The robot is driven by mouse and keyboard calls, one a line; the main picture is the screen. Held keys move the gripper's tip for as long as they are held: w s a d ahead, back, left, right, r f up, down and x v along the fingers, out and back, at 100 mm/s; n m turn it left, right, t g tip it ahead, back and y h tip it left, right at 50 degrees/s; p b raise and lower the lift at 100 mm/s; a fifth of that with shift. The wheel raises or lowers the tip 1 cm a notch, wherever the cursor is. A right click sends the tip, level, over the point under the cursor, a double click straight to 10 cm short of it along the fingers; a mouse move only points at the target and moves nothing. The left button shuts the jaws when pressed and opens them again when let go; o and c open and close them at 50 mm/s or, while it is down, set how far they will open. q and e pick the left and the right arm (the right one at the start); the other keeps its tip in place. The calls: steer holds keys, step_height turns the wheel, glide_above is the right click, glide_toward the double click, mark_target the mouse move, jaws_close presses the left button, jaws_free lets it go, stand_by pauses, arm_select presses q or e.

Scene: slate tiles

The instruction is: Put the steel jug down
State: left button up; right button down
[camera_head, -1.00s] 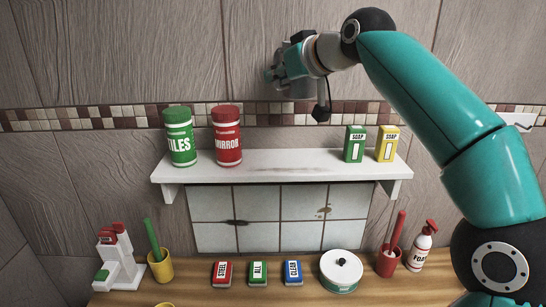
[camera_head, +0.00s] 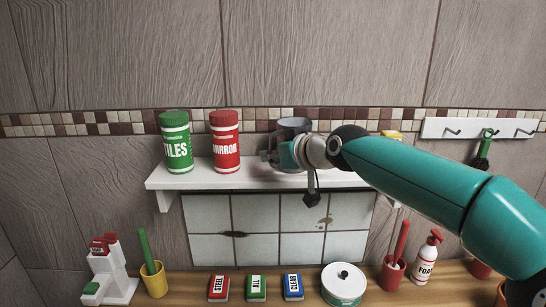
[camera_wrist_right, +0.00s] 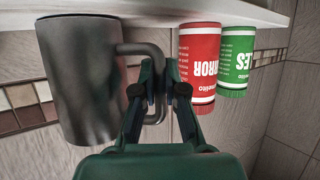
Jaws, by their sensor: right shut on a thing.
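The steel jug (camera_head: 293,125) is a grey metal cylinder at the shelf, right of the red MIRROR bottle. In the head view my arm hides its lower part. In the wrist view, which is upside down, the jug (camera_wrist_right: 78,85) shows its whole side and its bent handle (camera_wrist_right: 155,60). My right gripper (camera_head: 274,156) is shut on the handle, its two fingers (camera_wrist_right: 160,88) on either side of it. The jug's base is close to the white shelf (camera_head: 340,179); I cannot tell if it touches. My left gripper is not in view.
A green TILES bottle (camera_head: 176,142) and red MIRROR bottle (camera_head: 225,142) stand on the shelf's left. A yellow soap box (camera_head: 391,136) shows behind my arm. Below, several items, including a white round tin (camera_head: 343,284), stand on a wooden counter (camera_head: 190,284).

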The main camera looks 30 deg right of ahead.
steer(key=shift+f, duration=0.1)
steer(key=c, duration=1.2)
jaws_free()
steer(key=shift+c, duration=0.2)
steer(key=shift+r, duration=0.2)
steer(key=shift+s, duration=0.35)
steer(key=b+v, duration=0.2)
steer(key=v, duration=0.9)
